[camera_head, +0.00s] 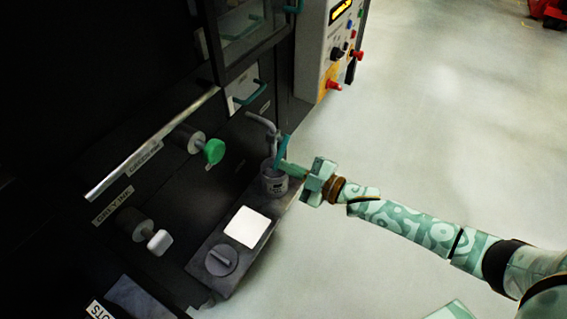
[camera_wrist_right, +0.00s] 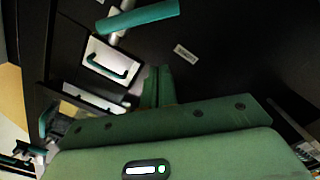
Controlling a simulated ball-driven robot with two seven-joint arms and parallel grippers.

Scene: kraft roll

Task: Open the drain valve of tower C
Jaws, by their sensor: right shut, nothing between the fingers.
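A drain valve with a grey bent spout (camera_head: 262,122) and a teal lever (camera_head: 282,150) stands out from the dark machine front in the head view. In the right wrist view the teal lever (camera_wrist_right: 148,17) lies across the top, beyond my fingertips. My right gripper (camera_head: 284,166) is shut and empty, its tips close to the lever's lower end in the head view; contact cannot be told. In the right wrist view my shut fingers (camera_wrist_right: 158,84) appear below the lever, with a gap in the picture. A tower C label is not readable. My left gripper is out of view.
A grey cup (camera_head: 273,184) stands below the valve on a dark ledge with a white square (camera_head: 247,227) and a grey knob (camera_head: 221,261). A green knob (camera_head: 214,151) and a white knob (camera_head: 160,242) project from the machine. Open floor (camera_head: 430,120) lies right.

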